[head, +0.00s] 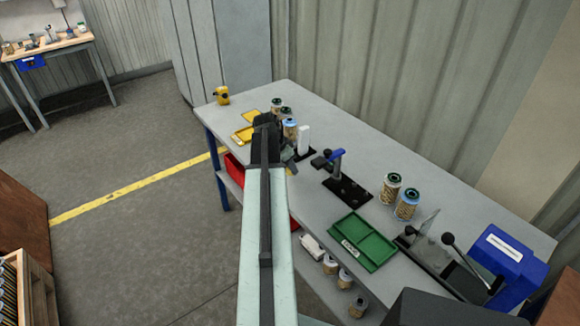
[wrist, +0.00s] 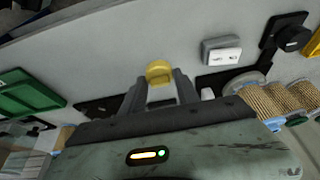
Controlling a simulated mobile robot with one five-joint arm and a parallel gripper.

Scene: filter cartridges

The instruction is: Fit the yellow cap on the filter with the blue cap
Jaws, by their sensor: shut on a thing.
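My gripper (wrist: 160,88) is shut on the yellow cap (wrist: 158,72), which shows between the fingertips in the wrist view, above the grey bench. In the head view my arm mostly hides the gripper, and the cap cannot be seen. A filter with a light blue top (head: 290,129) stands close beside my gripper in the head view. Another filter with a blue-rimmed top (head: 407,204) stands further right on the bench.
A black fixture with a blue handle (head: 328,160) stands right of my gripper. A green tray (head: 363,242), a lever press (head: 440,255) and a blue box (head: 503,255) are further right. Yellow trays (head: 243,133) and a yellow object (head: 222,95) are at the far left end.

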